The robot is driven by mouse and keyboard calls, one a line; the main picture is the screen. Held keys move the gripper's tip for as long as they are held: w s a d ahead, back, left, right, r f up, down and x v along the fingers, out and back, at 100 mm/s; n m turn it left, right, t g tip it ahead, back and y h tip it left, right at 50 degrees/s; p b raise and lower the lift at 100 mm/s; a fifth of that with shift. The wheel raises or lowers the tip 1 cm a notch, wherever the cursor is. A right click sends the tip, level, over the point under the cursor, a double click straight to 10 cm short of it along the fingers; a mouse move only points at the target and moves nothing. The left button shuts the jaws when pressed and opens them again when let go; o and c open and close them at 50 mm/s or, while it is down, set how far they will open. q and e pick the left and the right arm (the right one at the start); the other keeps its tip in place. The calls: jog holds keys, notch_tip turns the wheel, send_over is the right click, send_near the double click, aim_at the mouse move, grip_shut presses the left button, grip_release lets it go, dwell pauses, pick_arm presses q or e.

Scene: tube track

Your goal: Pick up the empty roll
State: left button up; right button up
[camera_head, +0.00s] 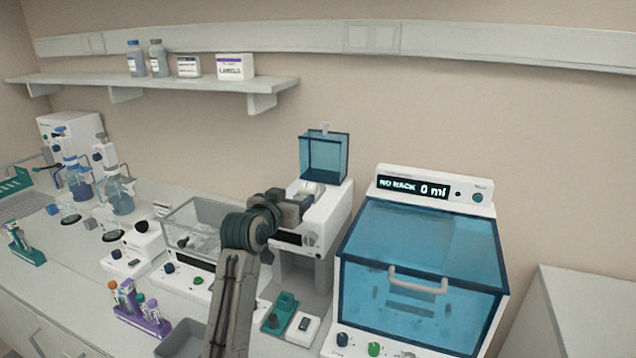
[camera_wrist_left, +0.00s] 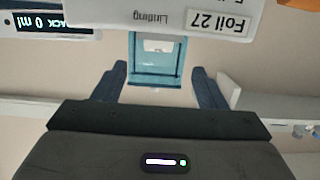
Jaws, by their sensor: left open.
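A pale rounded piece (camera_head: 312,187), possibly the empty roll, sits in the top of a white machine (camera_head: 335,215) beneath its raised blue lid (camera_head: 324,157). It is small and partly hidden by my gripper, so I cannot be sure. My left gripper (camera_head: 303,204) is at the machine's upper front, close to this piece. In the left wrist view my left gripper (camera_wrist_left: 158,86) has its dark fingers wide apart, with nothing seen held between them. The blue lid (camera_wrist_left: 158,80) shows beyond the fingers there. My right gripper is not in view.
A blue-windowed cabinet (camera_head: 425,250) with a "NO RACK 0 ml" display stands close right of the machine. A clear-lidded device (camera_head: 200,228) is left of my arm. A purple tube rack (camera_head: 142,312) and a grey tray (camera_head: 180,340) are near the front. A shelf (camera_head: 180,85) hangs above.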

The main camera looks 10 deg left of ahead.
aim_at(308, 186)
pick_arm(q)
jog(key=shift+p+x, duration=0.4)
jog(key=shift+x, duration=0.7)
jog(key=shift+w+d+r+p, duration=0.1)
jog(key=shift+w+p, duration=0.15)
jog(key=shift+w, duration=0.35)
jog(key=shift+w+d+r+p, duration=0.15)
jog(key=shift+w+p, duration=0.1)
jog(key=shift+w, duration=0.35)
jog(key=shift+w+f, duration=0.2)
jog(key=shift+w, duration=0.05)
jog(key=shift+w+d+f, duration=0.1)
jog(key=shift+w, duration=0.2)
jog(key=p+x, duration=0.3)
jog(key=x, duration=0.1)
jog(key=shift+s+d+f, duration=0.1)
jog(key=shift+d+f, duration=0.05)
jog(key=shift+w+f, duration=0.1)
jog(key=shift+w, duration=0.2)
jog(key=shift+w+d+f, duration=0.1)
jog(key=shift+w+f, duration=0.05)
jog(key=shift+w, duration=0.05)
jog(key=c, duration=1)
jog(key=shift+c, duration=0.2)
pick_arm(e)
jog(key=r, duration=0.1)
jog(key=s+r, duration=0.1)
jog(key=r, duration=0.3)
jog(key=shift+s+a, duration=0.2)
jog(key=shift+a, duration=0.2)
